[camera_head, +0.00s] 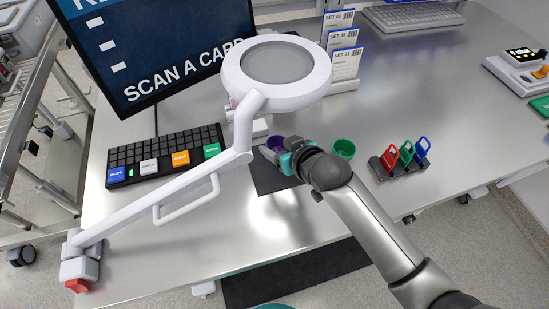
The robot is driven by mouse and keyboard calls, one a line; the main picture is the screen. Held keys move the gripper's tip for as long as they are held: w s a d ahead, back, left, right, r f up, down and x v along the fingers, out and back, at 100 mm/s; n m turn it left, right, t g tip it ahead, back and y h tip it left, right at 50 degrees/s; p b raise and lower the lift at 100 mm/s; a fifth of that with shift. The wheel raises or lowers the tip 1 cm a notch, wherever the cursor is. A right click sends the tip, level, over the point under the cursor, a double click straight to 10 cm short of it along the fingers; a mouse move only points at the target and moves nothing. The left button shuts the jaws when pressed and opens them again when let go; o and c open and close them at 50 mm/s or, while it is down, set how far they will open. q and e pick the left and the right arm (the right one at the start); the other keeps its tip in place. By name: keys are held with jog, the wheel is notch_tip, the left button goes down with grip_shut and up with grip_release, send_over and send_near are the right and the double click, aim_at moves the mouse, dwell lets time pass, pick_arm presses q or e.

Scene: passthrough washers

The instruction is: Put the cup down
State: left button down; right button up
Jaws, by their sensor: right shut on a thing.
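A small purple cup (275,143) shows at my right gripper (274,153), just left of the wrist, over the back of a dark mat (265,179) on the steel table. My right gripper is shut on the purple cup; the fingers and most of the cup are hard to make out at this size. I cannot tell whether the cup touches the table. A green cup (344,148) stands just right of my wrist, apart from the gripper. My left gripper is not in view.
A white magnifier lamp (284,92) reaches across the table left of my right arm. A keypad (165,156) and a screen (160,40) stand at the left. A rack with coloured tags (400,160) is at the right. The steel table's front middle is clear.

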notch_tip(320, 180, down, 4)
jog(key=shift+a+f+b, duration=0.1)
jog(key=shift+b, duration=0.3)
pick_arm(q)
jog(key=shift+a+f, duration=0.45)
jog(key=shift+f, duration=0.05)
pick_arm(e)
jog(key=shift+f, duration=0.1)
jog(key=shift+f, duration=0.2)
jog(key=o, duration=1.5)
jog(key=shift+c, duration=0.2)
